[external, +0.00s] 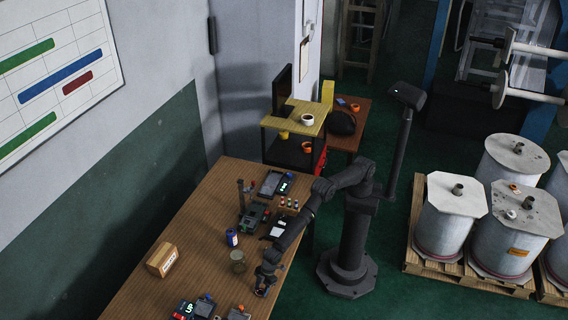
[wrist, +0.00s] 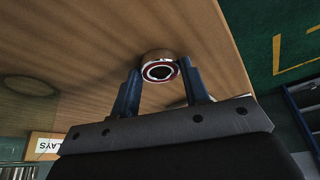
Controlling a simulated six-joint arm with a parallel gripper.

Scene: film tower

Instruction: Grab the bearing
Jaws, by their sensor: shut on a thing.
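The bearing (wrist: 158,56) is a short metallic ring with a red band and a dark centre. In the wrist view it sits between the two blue-grey fingers of my gripper (wrist: 160,78), which are closed on its sides. Another round thing, mostly hidden by the right finger, shows behind it. In the external view my gripper (external: 262,290) is low over the front right part of the wooden table (external: 215,200). The bearing is too small and covered to make out there. I cannot tell whether it still touches the table.
A glass jar (external: 238,261) and a blue can (external: 232,238) stand close to my gripper on the left. A cardboard box (external: 162,260) is further left. Electronic devices (external: 203,307) lie at the front. More devices and small parts (external: 289,203) lie further back.

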